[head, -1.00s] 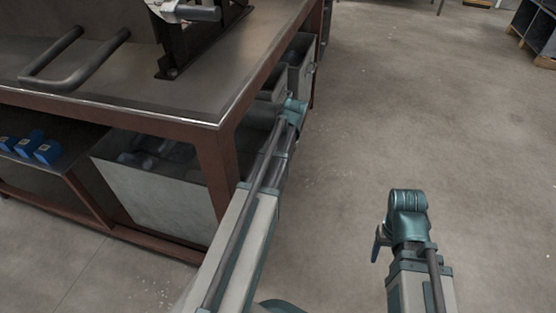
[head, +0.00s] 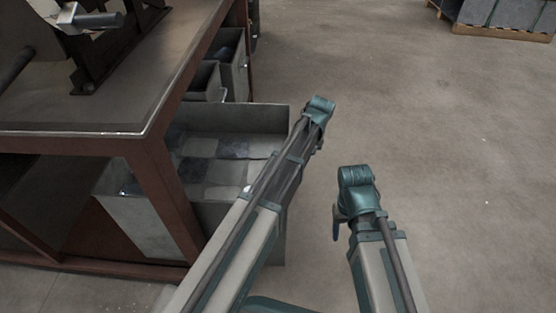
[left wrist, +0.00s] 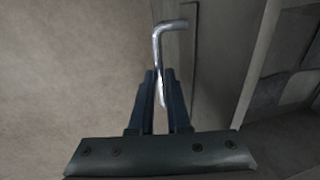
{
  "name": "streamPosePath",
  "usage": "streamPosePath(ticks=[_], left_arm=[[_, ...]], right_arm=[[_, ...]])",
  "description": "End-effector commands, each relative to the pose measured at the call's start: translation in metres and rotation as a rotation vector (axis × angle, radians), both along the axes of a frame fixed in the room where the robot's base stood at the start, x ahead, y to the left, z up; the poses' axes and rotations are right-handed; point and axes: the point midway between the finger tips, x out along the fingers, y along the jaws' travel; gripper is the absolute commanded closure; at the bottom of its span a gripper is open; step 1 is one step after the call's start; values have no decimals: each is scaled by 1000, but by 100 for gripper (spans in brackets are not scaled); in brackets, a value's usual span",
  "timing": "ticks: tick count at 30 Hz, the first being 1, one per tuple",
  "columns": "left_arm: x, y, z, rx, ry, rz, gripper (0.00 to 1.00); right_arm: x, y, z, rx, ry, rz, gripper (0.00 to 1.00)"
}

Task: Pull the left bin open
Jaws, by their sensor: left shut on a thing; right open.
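The left bin (head: 282,117) is a grey metal box standing well out of the bench's side, to the right in the head view. Its inside shows flat grey and dark patches. In the left wrist view its wall (left wrist: 224,60) is right of my gripper. My left gripper (left wrist: 160,78) is shut on the bin's bent metal handle (left wrist: 172,25), which runs down between the fingers. In the head view my left arm crosses in front of the bin and hides the handle and left fingers. My right gripper (head: 337,222) is open and empty, apart from the bin, over the floor.
The bench (head: 120,105) with its red-brown frame is at the left, with a black stand (head: 112,50) on top. More grey bins (head: 233,65) sit under it farther back. Pallet goods (head: 505,15) stand at the far right. The floor to the right is clear.

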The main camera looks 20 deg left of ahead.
Motion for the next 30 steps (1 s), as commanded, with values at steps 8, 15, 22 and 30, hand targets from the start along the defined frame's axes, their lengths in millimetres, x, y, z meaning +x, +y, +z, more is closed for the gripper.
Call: streamPosePath(ticks=[8,15,22,30], left_arm=[[16,-62,0,-4,2,-5,100],[22,-90,0,-3,2,-2,100],[23,-100,0,-3,2,-2,100],[23,-100,0,-2,2,-1,100]], right_arm=[[0,0,0,0,0,0,38],[0,0,0,0,0,0,38],[0,0,0,0,0,0,38],[0,0,0,0,0,0,38]])
